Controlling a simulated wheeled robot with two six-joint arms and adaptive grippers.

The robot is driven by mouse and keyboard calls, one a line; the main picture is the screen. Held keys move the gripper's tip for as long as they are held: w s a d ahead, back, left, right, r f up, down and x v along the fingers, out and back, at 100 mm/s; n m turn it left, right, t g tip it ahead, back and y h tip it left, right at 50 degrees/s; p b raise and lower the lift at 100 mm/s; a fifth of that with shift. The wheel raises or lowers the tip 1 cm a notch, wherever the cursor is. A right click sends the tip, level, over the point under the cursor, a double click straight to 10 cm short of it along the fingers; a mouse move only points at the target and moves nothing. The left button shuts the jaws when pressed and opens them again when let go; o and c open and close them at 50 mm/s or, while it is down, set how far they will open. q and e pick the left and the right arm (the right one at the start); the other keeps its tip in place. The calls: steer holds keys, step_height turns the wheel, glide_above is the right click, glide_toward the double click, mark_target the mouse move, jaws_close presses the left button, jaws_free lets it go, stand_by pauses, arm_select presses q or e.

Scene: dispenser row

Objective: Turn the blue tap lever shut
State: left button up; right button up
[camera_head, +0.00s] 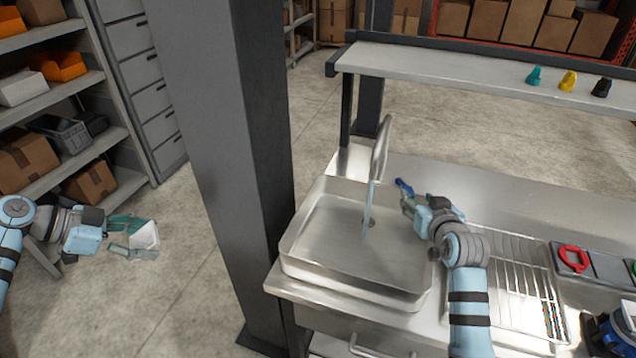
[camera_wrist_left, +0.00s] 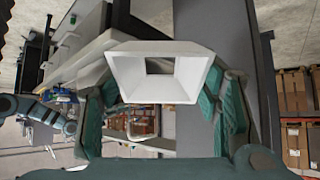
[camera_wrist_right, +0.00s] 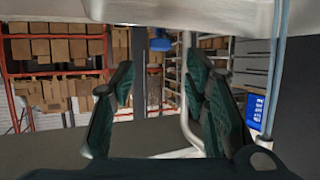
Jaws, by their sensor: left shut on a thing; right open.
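The blue tap lever (camera_head: 404,187) sits behind the right side of the sink, near the tall metal tap (camera_head: 381,150). A pale blue stream of water (camera_head: 368,212) falls from the tap into the sink basin (camera_head: 330,235). My right gripper (camera_head: 407,205) is open just in front of the lever. In the right wrist view the lever (camera_wrist_right: 160,43) shows above and between the fingertips (camera_wrist_right: 158,80), apart from both fingers. My left gripper (camera_head: 135,237) is shut on a white, square-mouthed cup (camera_head: 148,236), held out left of the sink; the cup (camera_wrist_left: 165,78) also fills the left wrist view.
A grey pillar (camera_head: 215,130) stands between my left arm and the sink. A wire rack (camera_head: 515,285) lies right of the basin. A raised shelf (camera_head: 450,75) behind carries teal, yellow and black small objects. A red ring-shaped item (camera_head: 573,259) sits at the right.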

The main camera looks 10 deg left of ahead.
mark_target(409, 190)
arm_select(q)
steer(key=shift+s+a+f+b, duration=0.1)
steer(key=shift+s+f+b, duration=0.25)
steer(key=shift+f+b, duration=0.1)
arm_select(e)
steer(key=x, duration=0.6)
steer(key=shift+s+f, duration=0.1)
arm_select(q)
steer(key=shift+w+f, duration=0.45)
steer(key=shift+w, duration=0.35)
arm_select(e)
steer(key=shift+w+f, duration=0.1)
steer(key=shift+w, duration=0.15)
steer(key=shift+s, duration=0.25)
steer(key=shift+c, duration=0.2)
steer(key=shift+s+r, duration=0.15)
steer(key=shift+r, duration=0.1)
steer(key=c, duration=0.3)
arm_select(q)
steer(key=shift+s+r, duration=0.25)
steer(key=shift+s, duration=0.2)
arm_select(e)
steer(key=shift+s, duration=0.1)
jaws_close()
